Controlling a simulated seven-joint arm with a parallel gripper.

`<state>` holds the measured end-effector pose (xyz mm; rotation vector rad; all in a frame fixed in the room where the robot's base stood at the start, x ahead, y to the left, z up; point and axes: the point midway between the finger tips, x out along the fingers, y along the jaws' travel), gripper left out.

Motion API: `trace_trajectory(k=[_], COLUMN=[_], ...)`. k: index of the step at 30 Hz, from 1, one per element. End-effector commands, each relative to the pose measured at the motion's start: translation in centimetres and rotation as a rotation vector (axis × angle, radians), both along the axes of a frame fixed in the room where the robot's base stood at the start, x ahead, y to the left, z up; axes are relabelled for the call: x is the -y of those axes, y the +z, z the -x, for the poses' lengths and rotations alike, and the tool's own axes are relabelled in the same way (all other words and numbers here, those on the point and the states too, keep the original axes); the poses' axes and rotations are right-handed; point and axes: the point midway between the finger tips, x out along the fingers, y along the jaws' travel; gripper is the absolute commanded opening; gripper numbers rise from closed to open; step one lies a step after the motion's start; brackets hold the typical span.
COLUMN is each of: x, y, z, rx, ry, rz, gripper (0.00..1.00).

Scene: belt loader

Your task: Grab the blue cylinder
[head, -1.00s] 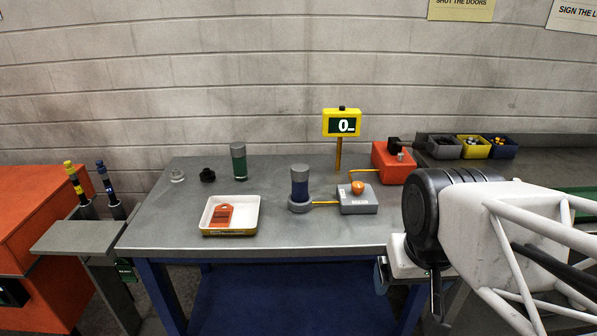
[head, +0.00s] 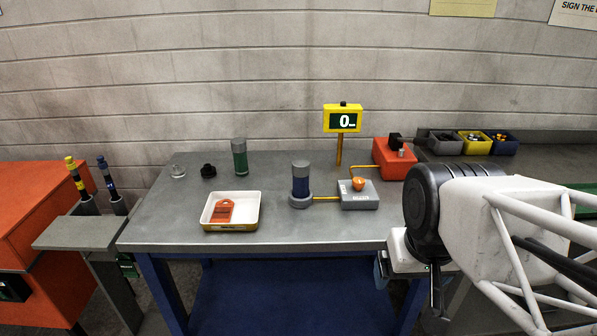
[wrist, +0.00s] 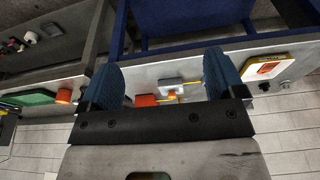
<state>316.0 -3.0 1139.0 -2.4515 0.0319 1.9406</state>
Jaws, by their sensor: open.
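The blue cylinder (head: 300,180) has a grey top and stands upright in a round grey holder (head: 300,201) on the grey table. My gripper (wrist: 161,80) is open, with nothing visible between its two blue fingers. In the head view my arm is at the right, near the table's front edge, well apart from the cylinder; one blue finger shows there beside the edge. I cannot make out the cylinder in the wrist view; the right finger may hide it.
A yellow rod joins the holder to a grey box (head: 359,200) with an orange button. A white tray (head: 250,222) with an orange tag, a green cylinder (head: 240,158) and an orange block (head: 397,166) share the table. A yellow display (head: 342,119) reads 0. The table's front middle is clear.

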Motion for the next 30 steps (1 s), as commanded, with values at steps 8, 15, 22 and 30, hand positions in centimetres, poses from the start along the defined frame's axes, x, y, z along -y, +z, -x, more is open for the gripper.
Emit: trace_trajectory(k=[8,15,22,30], x=[-1.3,-3.8,-6.2,-8.4], y=[0.1,0.4,0.5,0.0], z=[-2.5,-7.7,-13.9,-21.6], rx=[-0.021,-0.074,-0.148,-0.26], ry=[-0.101,-0.317,-0.563,-0.866], rz=[-0.103,-0.307,-0.521,-0.758], gripper=[0.88,0.88,0.88,0.88])
